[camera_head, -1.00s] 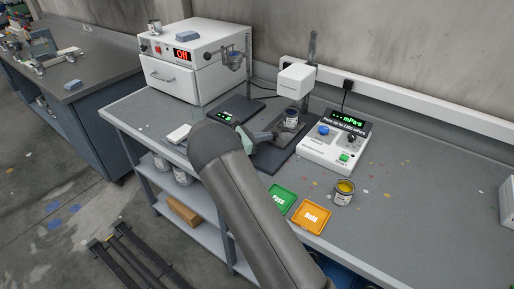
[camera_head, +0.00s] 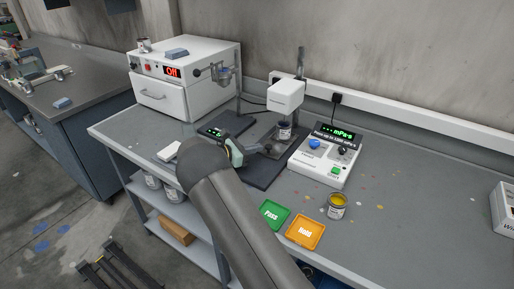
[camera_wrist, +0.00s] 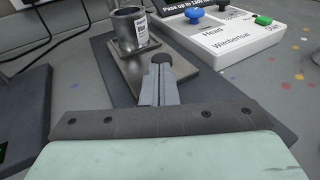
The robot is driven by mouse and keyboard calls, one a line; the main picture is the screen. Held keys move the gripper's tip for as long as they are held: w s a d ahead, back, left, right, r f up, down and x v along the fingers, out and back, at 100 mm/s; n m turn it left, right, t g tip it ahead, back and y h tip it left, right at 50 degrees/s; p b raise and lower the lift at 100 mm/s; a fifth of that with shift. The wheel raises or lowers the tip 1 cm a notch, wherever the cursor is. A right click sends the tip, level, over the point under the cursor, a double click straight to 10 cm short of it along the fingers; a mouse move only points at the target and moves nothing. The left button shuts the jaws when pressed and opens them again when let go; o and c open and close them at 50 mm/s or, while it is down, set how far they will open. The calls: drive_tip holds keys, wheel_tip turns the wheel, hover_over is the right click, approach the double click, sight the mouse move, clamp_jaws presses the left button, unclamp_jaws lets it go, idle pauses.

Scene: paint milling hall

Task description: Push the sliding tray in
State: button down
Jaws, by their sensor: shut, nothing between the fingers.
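The sliding tray (camera_wrist: 189,72) is a grey metal plate at the front of the viscometer stand, on a dark base (camera_head: 266,172). A labelled can (camera_head: 285,131) stands upright on it, below the white measuring head (camera_head: 286,95). The can also shows at the top of the wrist view (camera_wrist: 129,28). My gripper (camera_wrist: 162,66) is shut and empty, its fingertips at the tray's near edge. I cannot tell whether they touch it. In the head view my gripper (camera_head: 264,149) is just in front of the can, and my arm hides part of the base.
A control box (camera_head: 325,163) with knobs stands right of the stand. A white oven (camera_head: 185,80) is at back left, with a scale (camera_head: 225,127) nearby. Green Pass (camera_head: 271,214) and orange Hold (camera_head: 305,232) cards and a yellow paint can (camera_head: 337,206) are in front. The right bench is mostly clear.

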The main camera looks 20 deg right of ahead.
drive_tip(key=b+v, duration=0.2)
drive_tip(key=v, duration=1)
drive_tip(key=shift+a+f, duration=0.15)
drive_tip(key=shift+a, duration=0.05)
drive_tip(key=s+d+r+m+g+y, duration=0.25)
drive_tip(key=s+d+m+y, duration=0.2)
drive_tip(key=s, duration=0.45)
drive_tip(key=s+d+r+m+g+y, duration=0.1)
drive_tip(key=s+d+m+g+y, duration=0.3)
drive_tip(key=s, duration=0.5)
drive_tip(key=s+a+m+t+y, duration=0.2)
drive_tip(key=s+m+y, duration=0.5)
drive_tip(key=s, duration=1.6)
drive_tip(key=m, duration=0.5)
drive_tip(key=shift+a+f+t, duration=0.2)
drive_tip(key=shift+f+t, duration=0.05)
drive_tip(key=shift+t, duration=0.1)
